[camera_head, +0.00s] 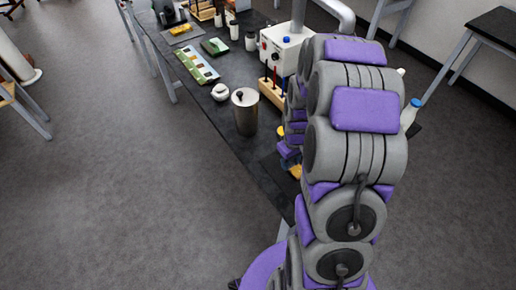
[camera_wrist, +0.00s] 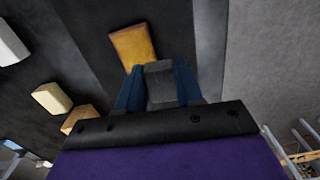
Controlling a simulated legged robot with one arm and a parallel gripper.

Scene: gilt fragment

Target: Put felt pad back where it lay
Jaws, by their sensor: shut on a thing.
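My gripper (camera_wrist: 160,88) shows in the wrist view with its blue fingers either side of a dark grey block, which looks like the felt pad (camera_wrist: 160,78). It is shut on this pad. An orange-brown block (camera_wrist: 132,46) lies on the dark tabletop (camera_wrist: 95,35) just beyond the fingertips. I cannot tell how high the pad is above the table. In the head view my arm hides most of the gripper and the pad.
Pale blocks (camera_wrist: 51,98) lie left of my gripper in the wrist view. In the head view, a metal canister (camera_head: 245,112), a wooden rack (camera_head: 272,92), a white box device (camera_head: 285,50) and a white round jar (camera_head: 220,92) stand on the bench. Open floor lies left.

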